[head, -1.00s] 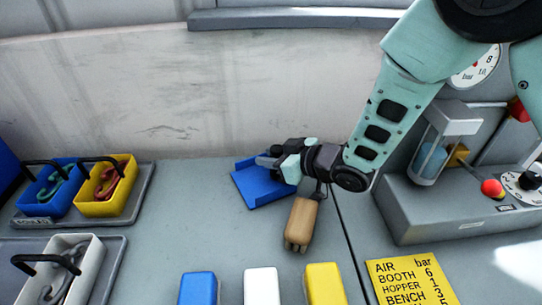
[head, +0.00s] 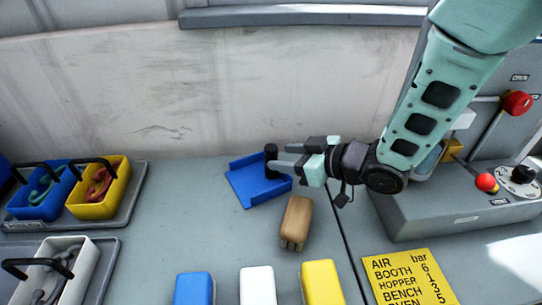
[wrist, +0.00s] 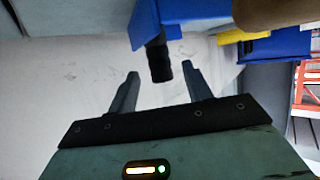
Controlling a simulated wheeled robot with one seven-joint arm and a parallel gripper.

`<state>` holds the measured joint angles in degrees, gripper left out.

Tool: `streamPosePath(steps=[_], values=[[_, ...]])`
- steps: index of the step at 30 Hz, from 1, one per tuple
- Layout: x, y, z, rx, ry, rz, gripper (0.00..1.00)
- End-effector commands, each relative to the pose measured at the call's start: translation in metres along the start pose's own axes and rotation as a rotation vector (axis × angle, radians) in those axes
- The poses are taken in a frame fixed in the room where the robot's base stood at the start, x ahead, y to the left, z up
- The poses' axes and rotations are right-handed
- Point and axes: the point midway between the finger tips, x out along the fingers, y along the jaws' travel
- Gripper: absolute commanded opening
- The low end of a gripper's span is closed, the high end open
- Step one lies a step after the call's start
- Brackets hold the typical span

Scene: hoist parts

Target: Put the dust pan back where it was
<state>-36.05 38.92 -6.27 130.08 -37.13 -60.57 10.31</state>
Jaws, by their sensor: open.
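The blue dust pan (head: 258,187) rests on the grey bench near the back wall, with its short black handle (head: 271,158) standing up at its right side. My gripper (head: 274,157) is level with the handle, its fingers pointing left in the head view. In the wrist view the fingers of my gripper (wrist: 160,80) are apart, with the black handle (wrist: 159,62) between or just beyond their tips; I cannot tell if either finger touches it. The pan's blue body (wrist: 148,22) shows above the handle in that view.
A wooden-handled brush (head: 297,222) lies just right of the pan. Blue (head: 194,289), white (head: 257,286) and yellow (head: 321,283) blocks stand in front. Bins (head: 98,190) with hooks are at left. A grey control box (head: 450,200) and a yellow sign (head: 408,277) are at right.

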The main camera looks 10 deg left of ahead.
Motion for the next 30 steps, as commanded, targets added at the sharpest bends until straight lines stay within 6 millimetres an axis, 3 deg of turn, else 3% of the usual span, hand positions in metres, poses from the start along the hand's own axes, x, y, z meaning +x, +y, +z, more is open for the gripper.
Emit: streamPosePath(steps=[3,9,20,26,30], values=[[-0.024,0.001,0.000,0.002,0.002,0.003,0.50],[-0.049,0.001,0.000,0.001,0.001,0.001,0.50],[-0.057,0.002,-0.001,0.002,-0.025,0.023,0.50],[-0.079,0.008,0.000,0.046,-0.228,0.162,0.50],[-0.115,-0.003,0.008,0.125,-0.449,0.255,0.50]])
